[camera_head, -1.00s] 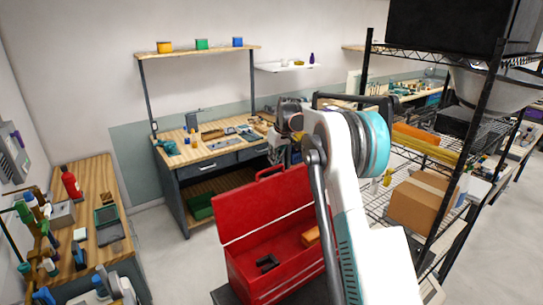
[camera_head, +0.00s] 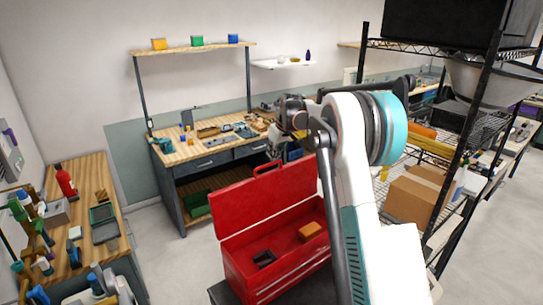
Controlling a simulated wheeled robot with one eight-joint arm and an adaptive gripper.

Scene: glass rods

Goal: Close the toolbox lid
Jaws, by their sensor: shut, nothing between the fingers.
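The red toolbox (camera_head: 235,270) stands in the lower middle of the head view. Its red lid (camera_head: 262,207) is raised at the back, with a handle (camera_head: 268,167) along its top edge. A dark item (camera_head: 264,258) and an orange block (camera_head: 310,230) lie inside the box. My gripper (camera_head: 280,153) is small in the view, behind and above the lid's upper right part. It is shut and empty. Its fingertips are hard to make out against the lid, so I cannot tell whether they touch it. My arm hides the box's right end.
A wire shelf (camera_head: 455,165) with a cardboard box (camera_head: 418,197) stands close at the right. A wooden workbench (camera_head: 205,150) is at the back and another table (camera_head: 85,215) with tools is at the left. Open floor (camera_head: 165,250) lies left of the toolbox.

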